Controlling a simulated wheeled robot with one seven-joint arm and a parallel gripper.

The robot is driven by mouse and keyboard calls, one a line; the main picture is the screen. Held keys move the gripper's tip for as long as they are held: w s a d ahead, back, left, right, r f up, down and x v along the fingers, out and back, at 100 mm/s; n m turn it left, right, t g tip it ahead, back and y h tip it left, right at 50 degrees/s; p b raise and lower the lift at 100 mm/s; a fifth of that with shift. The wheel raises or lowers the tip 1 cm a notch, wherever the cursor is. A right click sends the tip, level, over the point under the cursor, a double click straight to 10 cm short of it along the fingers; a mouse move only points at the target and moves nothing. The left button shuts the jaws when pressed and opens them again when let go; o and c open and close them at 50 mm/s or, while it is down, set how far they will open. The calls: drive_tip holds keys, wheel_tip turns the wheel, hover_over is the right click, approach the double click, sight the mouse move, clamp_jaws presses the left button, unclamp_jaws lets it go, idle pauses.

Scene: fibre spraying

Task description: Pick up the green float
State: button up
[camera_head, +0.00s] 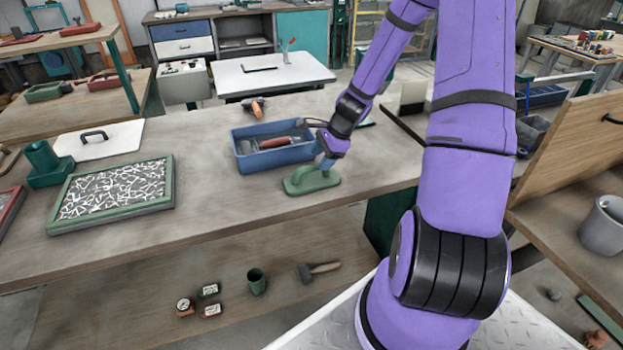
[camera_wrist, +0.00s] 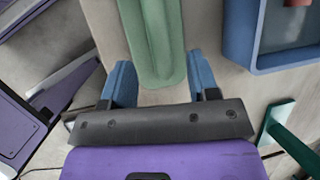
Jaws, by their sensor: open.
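The green float (camera_head: 311,180) lies on the wooden workbench, just in front of the blue tray. In the head view my gripper (camera_head: 328,163) is at the float, pointing down at its right part. In the wrist view the float (camera_wrist: 156,40) runs up between my two blue fingers (camera_wrist: 163,85). The fingers stand apart, one on each side of the green body. My gripper is open, and I cannot tell whether either finger touches the float.
The blue tray (camera_head: 236,153) holding a red-handled tool stands right behind the float. A framed panel with white fibres (camera_head: 170,197) lies to the left. An orange-handled tool (camera_head: 255,106) lies behind the tray.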

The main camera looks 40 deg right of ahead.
sight(315, 165)
drive_tip(key=x, duration=0.3)
drive_tip(key=shift+w+a, duration=0.1)
drive_tip(key=shift+a, duration=0.15)
drive_tip(key=shift+x, duration=0.95)
drive_tip(key=shift+c, duration=0.5)
clamp_jaws()
